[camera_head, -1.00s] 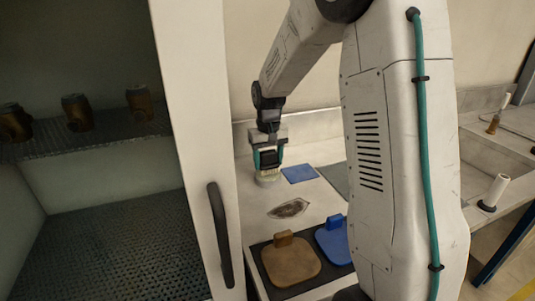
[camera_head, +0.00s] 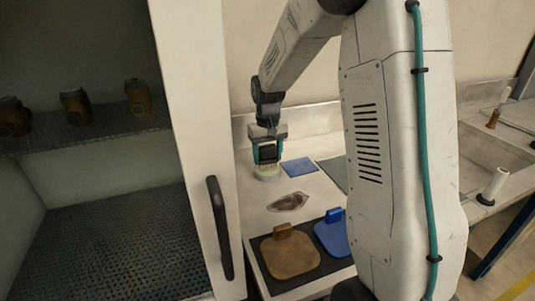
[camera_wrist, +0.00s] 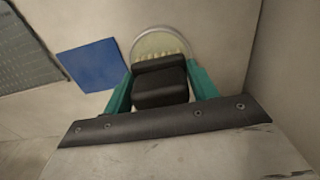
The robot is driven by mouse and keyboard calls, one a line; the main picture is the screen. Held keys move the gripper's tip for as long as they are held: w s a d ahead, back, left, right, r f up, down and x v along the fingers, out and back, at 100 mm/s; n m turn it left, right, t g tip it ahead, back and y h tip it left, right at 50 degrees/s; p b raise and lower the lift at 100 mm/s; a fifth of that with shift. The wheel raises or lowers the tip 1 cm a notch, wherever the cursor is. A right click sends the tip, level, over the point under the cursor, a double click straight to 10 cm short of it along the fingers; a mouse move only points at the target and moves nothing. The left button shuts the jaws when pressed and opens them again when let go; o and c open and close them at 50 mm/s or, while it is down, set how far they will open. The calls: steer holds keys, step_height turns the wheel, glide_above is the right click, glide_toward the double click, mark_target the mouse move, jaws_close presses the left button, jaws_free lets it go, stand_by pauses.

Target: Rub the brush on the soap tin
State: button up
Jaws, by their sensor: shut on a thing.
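My gripper (camera_head: 267,162) is shut on the black handle of the brush (camera_wrist: 160,82), with a teal finger on each side. The brush points down, and its pale bristles (camera_wrist: 160,45) show at the far edge of the handle in the wrist view. The round, pale soap tin (camera_head: 267,174) stands on the counter right under the brush. Its rim also shows in the wrist view (camera_wrist: 134,42), around the bristles. The bristles appear to be at or in the tin; exact contact is hard to tell.
A blue cloth (camera_head: 299,167) lies right of the tin. A dark stain (camera_head: 288,203) is on the counter in front. Brown (camera_head: 290,258) and blue (camera_head: 332,236) boards with upright grips lie nearer, on a dark mat. An open cabinet door (camera_head: 200,150) stands at left.

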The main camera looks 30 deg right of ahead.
mark_target(267, 146)
steer(key=shift+f, duration=0.5)
stand_by(1.1)
steer(key=shift+r, duration=3.55)
